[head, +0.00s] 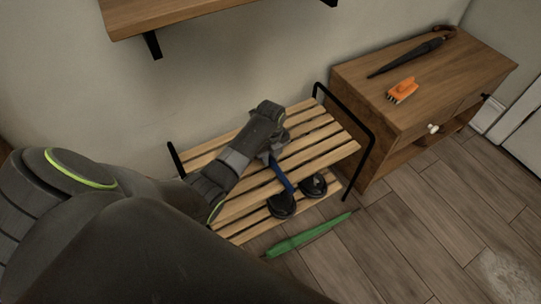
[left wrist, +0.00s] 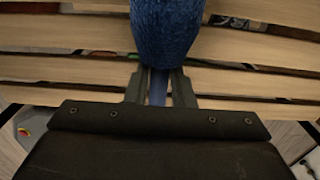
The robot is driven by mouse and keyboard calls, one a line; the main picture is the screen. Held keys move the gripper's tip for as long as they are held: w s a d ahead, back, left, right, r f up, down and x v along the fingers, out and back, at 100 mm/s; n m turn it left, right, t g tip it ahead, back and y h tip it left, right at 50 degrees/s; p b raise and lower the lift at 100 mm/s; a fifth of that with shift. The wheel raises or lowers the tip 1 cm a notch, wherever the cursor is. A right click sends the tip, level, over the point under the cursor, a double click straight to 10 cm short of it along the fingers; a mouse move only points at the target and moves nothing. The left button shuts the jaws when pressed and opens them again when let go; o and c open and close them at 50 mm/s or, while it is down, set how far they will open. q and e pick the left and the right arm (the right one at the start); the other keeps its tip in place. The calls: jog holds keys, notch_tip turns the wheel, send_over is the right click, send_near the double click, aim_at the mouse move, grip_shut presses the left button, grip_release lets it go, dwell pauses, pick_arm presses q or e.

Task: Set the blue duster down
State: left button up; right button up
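The blue duster (left wrist: 165,28) shows in the left wrist view, its fluffy blue head beyond my fingers and its thin handle between them. My left gripper (left wrist: 159,88) is shut on that handle. In the head view the left gripper (head: 270,156) is over the slatted wooden rack (head: 322,146), and a blue strip of the duster (head: 282,180) sticks out below it. I cannot tell whether the duster touches the slats. My right gripper is not in view.
Two round black things (head: 281,206) are at the rack's lower front. A green folded umbrella (head: 308,237) lies on the floor. A wooden cabinet (head: 366,130) at right bears an orange brush (head: 402,88) and a black umbrella (head: 408,58). A wall shelf (head: 165,12) hangs above.

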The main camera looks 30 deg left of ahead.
aim_at(271, 159)
pick_arm(q)
jog(key=o, duration=0.3)
jog(key=shift+r, duration=0.1)
jog(key=shift+r, duration=0.35)
jog(key=shift+r+p, duration=2.1)
jog(key=shift+r, duration=3.65)
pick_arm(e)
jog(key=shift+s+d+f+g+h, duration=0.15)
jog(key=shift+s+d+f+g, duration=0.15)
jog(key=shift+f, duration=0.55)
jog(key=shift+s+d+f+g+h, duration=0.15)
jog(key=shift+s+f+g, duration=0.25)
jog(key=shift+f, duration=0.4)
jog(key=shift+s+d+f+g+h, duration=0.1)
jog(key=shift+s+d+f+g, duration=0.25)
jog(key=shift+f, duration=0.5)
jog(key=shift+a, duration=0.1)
